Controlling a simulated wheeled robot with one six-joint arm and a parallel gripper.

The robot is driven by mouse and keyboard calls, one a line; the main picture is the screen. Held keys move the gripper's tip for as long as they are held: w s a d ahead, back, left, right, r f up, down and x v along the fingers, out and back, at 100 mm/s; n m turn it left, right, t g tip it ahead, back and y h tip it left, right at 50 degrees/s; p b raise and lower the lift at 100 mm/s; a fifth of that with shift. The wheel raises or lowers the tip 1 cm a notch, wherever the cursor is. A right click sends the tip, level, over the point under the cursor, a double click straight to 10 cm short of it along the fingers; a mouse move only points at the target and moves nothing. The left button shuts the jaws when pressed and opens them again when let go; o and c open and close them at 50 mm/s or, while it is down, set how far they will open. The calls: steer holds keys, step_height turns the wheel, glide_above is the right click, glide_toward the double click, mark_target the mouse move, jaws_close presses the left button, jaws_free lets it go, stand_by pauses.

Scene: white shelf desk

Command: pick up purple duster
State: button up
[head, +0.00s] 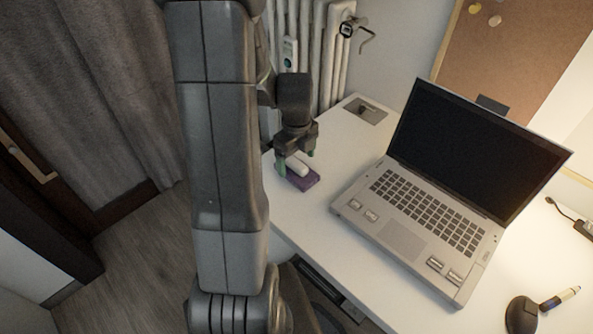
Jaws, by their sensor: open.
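The purple duster (304,183) lies on the white desk near its left edge. It is a small purple block with a pale, rounded piece on top. My gripper (296,164) is above the duster with its fingers pointing down and apart. One greenish fingertip comes down at the duster's left side. The other finger is near its far side. I cannot tell whether either finger touches it. My arm hides part of the desk's left edge.
An open laptop (420,215) stands on the white desk (338,140) to the right of the duster. A radiator (325,50) is behind the desk. A dark round object (521,315) and a marker-like item (560,298) lie at the lower right.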

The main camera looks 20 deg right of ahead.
mark_target(297, 162)
step_height(297, 162, down, 2)
steer(key=shift+f, duration=0.2)
steer(key=c, duration=1.1)
step_height(297, 162, up, 10)
steer(key=shift+r+p, duration=0.1)
steer(key=shift+p, duration=0.4)
